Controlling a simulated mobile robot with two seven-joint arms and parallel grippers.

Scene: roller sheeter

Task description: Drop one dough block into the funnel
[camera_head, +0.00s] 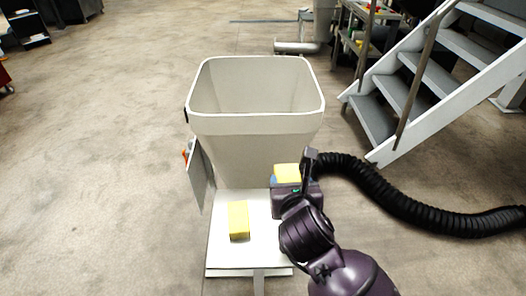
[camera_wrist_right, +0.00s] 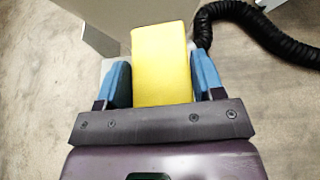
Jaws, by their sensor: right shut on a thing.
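The funnel (camera_head: 255,122) is a large cream, square-mouthed hopper in the middle of the head view, open at the top. My right gripper (camera_head: 285,178) is in front of its lower wall, below the rim. It is shut on a yellow dough block (camera_head: 287,172). In the right wrist view the held dough block (camera_wrist_right: 161,65) sits between the blue fingers of my right gripper (camera_wrist_right: 161,84). A second yellow dough block (camera_head: 238,219) lies on the white shelf (camera_head: 222,258) in front of the funnel. My left gripper is not in view.
A black corrugated hose (camera_head: 420,214) runs from behind my right gripper to the right edge. Grey metal stairs (camera_head: 405,105) with a railing stand at the right. A grey panel (camera_head: 200,176) is on the funnel's left side.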

